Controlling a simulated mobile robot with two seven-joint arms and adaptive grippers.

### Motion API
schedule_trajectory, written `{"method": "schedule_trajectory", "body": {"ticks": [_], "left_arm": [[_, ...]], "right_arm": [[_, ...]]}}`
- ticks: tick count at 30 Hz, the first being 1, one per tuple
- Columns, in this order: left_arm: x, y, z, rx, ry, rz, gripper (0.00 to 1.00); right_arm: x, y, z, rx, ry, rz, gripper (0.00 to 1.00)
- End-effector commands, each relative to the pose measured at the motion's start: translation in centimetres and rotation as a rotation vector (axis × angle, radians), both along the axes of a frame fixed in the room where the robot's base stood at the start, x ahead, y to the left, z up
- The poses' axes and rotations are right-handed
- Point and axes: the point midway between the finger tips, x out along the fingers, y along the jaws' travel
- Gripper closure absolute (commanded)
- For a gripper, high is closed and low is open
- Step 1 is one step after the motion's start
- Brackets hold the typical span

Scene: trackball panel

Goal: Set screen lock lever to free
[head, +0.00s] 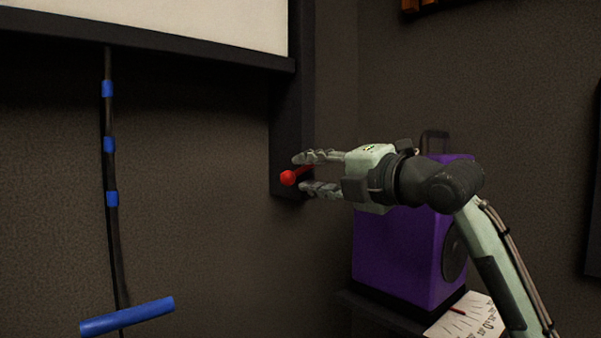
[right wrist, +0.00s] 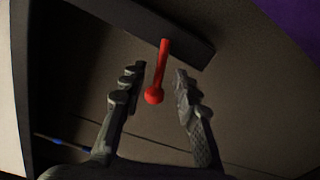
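The red screen lock lever (head: 289,177) with a round knob sticks out from the dark post (head: 290,130) at the right end of the screen (head: 200,18). My right gripper (head: 304,173) is open around the lever, with one finger above it and one below in the head view. In the right wrist view the red lever (right wrist: 159,85) lies between the open fingers (right wrist: 157,90), with a gap on each side, and appears untouched. My left gripper is in neither view.
A dark cord with blue bands (head: 109,144) and a blue bar handle (head: 127,316) hangs at the left. A purple box (head: 395,255) stands on a dark shelf behind my right arm, beside a printed sheet (head: 468,318). The wall between cord and post is bare.

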Motion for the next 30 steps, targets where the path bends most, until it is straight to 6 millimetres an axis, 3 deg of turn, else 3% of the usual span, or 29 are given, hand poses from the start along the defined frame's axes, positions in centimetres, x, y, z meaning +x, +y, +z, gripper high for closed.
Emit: {"method": "schedule_trajectory", "body": {"ticks": [6,12,24,30], "left_arm": [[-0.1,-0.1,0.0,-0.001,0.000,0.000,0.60],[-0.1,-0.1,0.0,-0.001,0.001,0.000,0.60],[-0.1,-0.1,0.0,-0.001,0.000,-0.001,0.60],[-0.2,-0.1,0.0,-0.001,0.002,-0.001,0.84]], "right_arm": [[-3.9,-3.0,0.1,-0.004,-0.003,-0.005,0.69],[-6.3,-4.7,0.2,-0.003,-0.002,-0.003,0.69],[-7.2,-5.1,0.3,0.000,-0.001,0.000,0.69],[-7.0,-5.2,0.0,0.007,0.009,-0.003,0.69]]}}
